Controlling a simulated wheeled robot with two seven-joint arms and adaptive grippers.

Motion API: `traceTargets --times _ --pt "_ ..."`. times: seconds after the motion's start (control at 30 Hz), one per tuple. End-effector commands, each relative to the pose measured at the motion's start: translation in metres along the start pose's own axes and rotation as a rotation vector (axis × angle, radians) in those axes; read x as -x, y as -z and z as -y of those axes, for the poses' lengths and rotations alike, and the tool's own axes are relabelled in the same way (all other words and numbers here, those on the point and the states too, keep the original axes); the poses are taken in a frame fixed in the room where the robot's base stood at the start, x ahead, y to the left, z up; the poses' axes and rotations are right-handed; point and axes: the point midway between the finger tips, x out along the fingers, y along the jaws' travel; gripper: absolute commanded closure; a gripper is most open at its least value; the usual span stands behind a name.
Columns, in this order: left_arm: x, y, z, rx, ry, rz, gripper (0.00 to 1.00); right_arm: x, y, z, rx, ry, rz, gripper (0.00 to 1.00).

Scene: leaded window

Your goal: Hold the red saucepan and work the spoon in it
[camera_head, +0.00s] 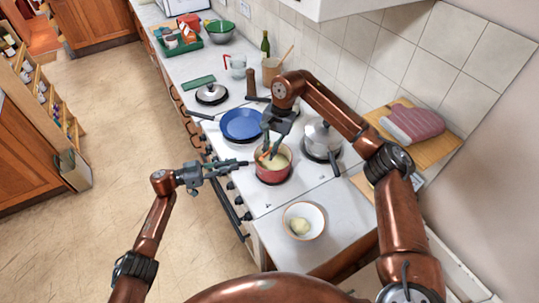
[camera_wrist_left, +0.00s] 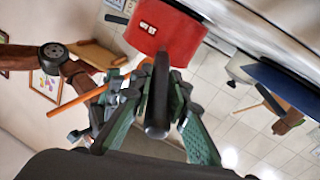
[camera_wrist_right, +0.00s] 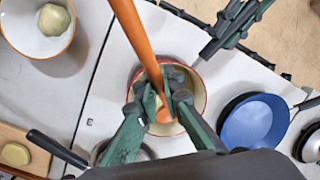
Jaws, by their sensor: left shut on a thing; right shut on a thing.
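The red saucepan (camera_head: 272,176) sits on the front part of the stove top with pale yellowish contents inside. My left gripper (camera_head: 243,164) is shut on its black handle, which points left in the head view. In the left wrist view the dark handle (camera_wrist_left: 158,85) runs between the fingers up to the red pan wall (camera_wrist_left: 165,30). My right gripper (camera_wrist_right: 165,98) is above the pan, shut on the orange-brown spoon (camera_wrist_right: 137,38). The spoon's lower end reaches down into the pan; its tip is partly hidden by the fingers.
A blue frying pan (camera_head: 240,124) stands just behind the saucepan, and a silver lidded pot (camera_head: 322,138) stands to its right. A white bowl (camera_head: 303,219) with a pale lump is on the counter nearer me.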

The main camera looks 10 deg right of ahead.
Motion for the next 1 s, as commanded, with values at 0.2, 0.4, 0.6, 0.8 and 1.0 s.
traceTargets --times 0.2,0.4,0.6,0.8,1.0 --pt "0.000 -0.003 -0.001 0.001 -0.002 0.005 1.00 0.013 -0.002 0.002 0.000 0.000 -0.001 1.00" --pt "0.000 -0.003 -0.001 0.002 -0.002 0.005 1.00 0.025 -0.004 0.004 0.001 0.001 -0.001 1.00" --pt "0.000 -0.004 -0.001 0.002 -0.002 0.005 1.00 0.035 -0.005 0.005 0.000 0.001 -0.002 1.00" --pt "0.000 -0.004 -0.001 0.003 -0.002 0.006 1.00 0.038 -0.006 0.006 0.000 0.000 -0.001 1.00" --pt "0.000 -0.004 -0.001 0.003 -0.002 0.006 1.00 0.038 -0.006 0.006 0.000 0.000 -0.001 1.00"
